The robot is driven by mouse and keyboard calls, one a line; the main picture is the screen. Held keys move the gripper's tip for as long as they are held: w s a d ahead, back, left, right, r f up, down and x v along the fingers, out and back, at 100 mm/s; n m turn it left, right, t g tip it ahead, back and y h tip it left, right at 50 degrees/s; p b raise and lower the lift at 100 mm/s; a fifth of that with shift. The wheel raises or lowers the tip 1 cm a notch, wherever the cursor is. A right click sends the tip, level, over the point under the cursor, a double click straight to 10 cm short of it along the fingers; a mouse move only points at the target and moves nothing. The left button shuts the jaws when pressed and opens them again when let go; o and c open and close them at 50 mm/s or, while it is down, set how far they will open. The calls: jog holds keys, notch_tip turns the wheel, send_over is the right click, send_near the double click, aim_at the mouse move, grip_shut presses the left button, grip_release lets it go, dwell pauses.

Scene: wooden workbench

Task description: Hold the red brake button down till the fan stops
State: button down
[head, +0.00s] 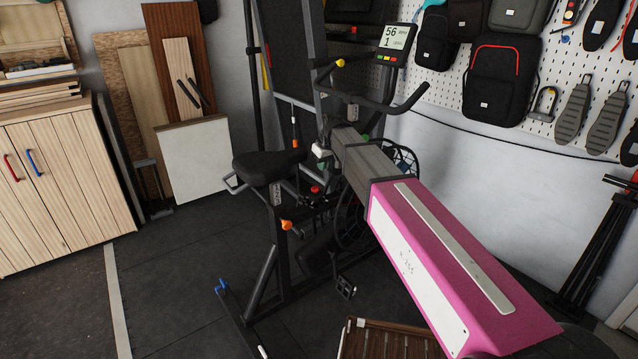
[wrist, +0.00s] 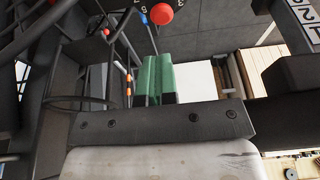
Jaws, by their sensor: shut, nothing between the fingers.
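An exercise bike stands in the middle of the head view. Its round black fan cage (head: 405,160) is partly hidden behind my arm; whether the fan turns cannot be told. The red brake button (head: 315,189) sits low between saddle and fan, and shows as a round red knob in the wrist view (wrist: 161,13). My gripper (wrist: 154,58) shows as two green fingers, shut together and empty. In the wrist view the red button lies beyond the fingertips, seemingly apart from them. In the head view my gripper is mostly hidden by the arm and bike frame.
The black saddle (head: 268,165), handlebar (head: 395,105) and frame tubes crowd the button. A console (head: 396,42) reads 56 above 1. A wooden cabinet (head: 60,185) stands left and a pegboard wall (head: 545,75) right.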

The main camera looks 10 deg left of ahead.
aim_at(318, 189)
jog(key=x, duration=1)
jog(key=shift+f, duration=0.1)
dwell(0.4)
jog(key=shift+f, duration=0.9)
jog(key=shift+d, duration=0.1)
dwell(0.5)
jog(key=v, duration=1)
dwell(0.4)
